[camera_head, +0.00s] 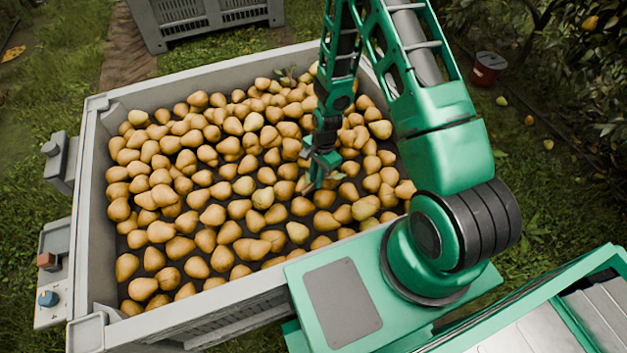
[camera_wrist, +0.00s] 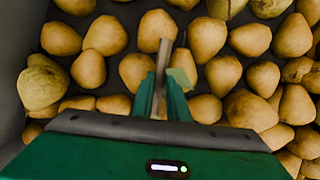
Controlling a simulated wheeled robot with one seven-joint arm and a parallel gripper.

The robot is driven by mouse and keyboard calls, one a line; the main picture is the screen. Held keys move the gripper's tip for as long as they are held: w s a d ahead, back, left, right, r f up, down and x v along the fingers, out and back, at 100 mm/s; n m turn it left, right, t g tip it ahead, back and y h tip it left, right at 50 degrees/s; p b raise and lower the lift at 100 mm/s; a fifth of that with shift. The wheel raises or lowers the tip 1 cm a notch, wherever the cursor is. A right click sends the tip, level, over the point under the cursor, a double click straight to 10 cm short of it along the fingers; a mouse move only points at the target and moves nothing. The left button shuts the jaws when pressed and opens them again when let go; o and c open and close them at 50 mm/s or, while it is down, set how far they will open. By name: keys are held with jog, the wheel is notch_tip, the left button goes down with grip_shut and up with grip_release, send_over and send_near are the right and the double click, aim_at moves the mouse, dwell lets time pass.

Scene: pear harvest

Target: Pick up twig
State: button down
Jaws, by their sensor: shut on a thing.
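My gripper (camera_head: 312,176) hangs over the pears inside the big grey bin (camera_head: 200,300), right of the bin's middle. In the wrist view its two green fingers (camera_wrist: 161,100) are shut on the brown twig (camera_wrist: 163,62). The twig stands out beyond the fingertips, pointing up in the picture, and a pale green leaf (camera_wrist: 181,78) shows beside it. In the head view the twig (camera_head: 306,188) is small and partly hidden by the gripper. Pears lie close around and below it; I cannot tell whether the twig touches them.
Many yellow-brown pears (camera_head: 214,215) fill the bin floor, some greener. Another leafy sprig (camera_head: 287,76) lies at the far edge. Outside stand a red bucket (camera_head: 488,68) at the right, a second grey bin (camera_head: 205,20) behind, and a side box with a blue knob (camera_head: 48,298).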

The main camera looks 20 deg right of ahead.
jog(key=r, duration=0.4)
jog(key=shift+s+a+r, duration=0.15)
jog(key=shift+s+a, duration=0.1)
jog(key=shift+a, duration=0.05)
jog(key=s+a+r, duration=0.6)
jog(key=s+a, duration=0.1)
jog(key=s, duration=0.1)
jog(key=shift+a+r, duration=0.15)
jog(key=shift+a, duration=0.1)
jog(key=shift+w, duration=0.1)
